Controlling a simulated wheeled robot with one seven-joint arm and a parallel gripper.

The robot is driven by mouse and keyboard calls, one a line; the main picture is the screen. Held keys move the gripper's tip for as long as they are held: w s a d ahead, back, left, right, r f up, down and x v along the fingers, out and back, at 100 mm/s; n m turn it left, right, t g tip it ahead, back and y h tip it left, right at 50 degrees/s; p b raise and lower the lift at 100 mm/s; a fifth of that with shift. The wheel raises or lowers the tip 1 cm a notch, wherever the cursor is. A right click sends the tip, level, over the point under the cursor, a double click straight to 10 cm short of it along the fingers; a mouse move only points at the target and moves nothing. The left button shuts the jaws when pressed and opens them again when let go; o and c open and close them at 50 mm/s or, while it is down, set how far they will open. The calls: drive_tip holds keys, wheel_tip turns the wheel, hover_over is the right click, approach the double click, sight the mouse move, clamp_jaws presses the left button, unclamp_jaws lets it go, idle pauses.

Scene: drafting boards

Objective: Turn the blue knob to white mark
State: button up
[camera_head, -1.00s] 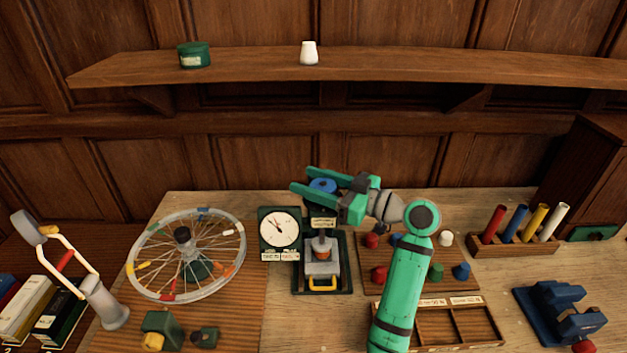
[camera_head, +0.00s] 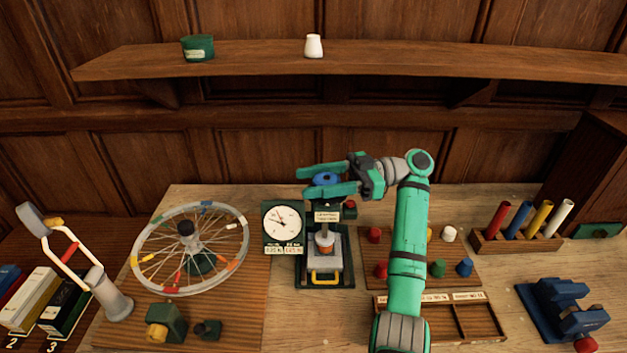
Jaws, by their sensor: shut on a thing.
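The blue knob (camera_head: 326,179) is a round disc on top of a dark green press-like stand (camera_head: 318,208) near the back of the bench. My gripper (camera_head: 318,181) reaches in from the right, its two green fingers on the far and near sides of the knob, shut on it. The near finger hides part of the knob's lower edge. I cannot make out a white mark on or beside the knob. A pale label (camera_head: 327,216) sits on the stand's front below it.
A dial gauge (camera_head: 283,221) stands just left of the stand. A spoked wheel (camera_head: 191,249) is further left. A board of coloured pegs (camera_head: 408,262) and a divided wooden tray (camera_head: 461,322) lie right, partly behind my arm. A shelf (camera_head: 400,63) runs above.

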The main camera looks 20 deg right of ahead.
drive_tip(key=shift+s+a+n+g, duration=0.15)
drive_tip(key=shift+n+g, duration=0.65)
drive_tip(key=shift+g, duration=0.6)
drive_tip(key=shift+s+n+g, duration=0.25)
drive_tip(key=shift+n+g, duration=0.55)
drive_tip(key=shift+g, duration=0.3)
drive_tip(key=o, duration=1.1)
drive_tip(key=shift+c, duration=0.2)
drive_tip(key=shift+r, duration=0.25)
wheel_tip(320, 180, up, 2)
drive_tip(key=shift+r, duration=0.1)
drive_tip(key=s+a+r, duration=0.3)
drive_tip(key=s+r, duration=0.7)
drive_tip(key=s, duration=0.3)
drive_tip(key=shift+s+r, duration=0.15)
drive_tip(key=shift+s, duration=0.2)
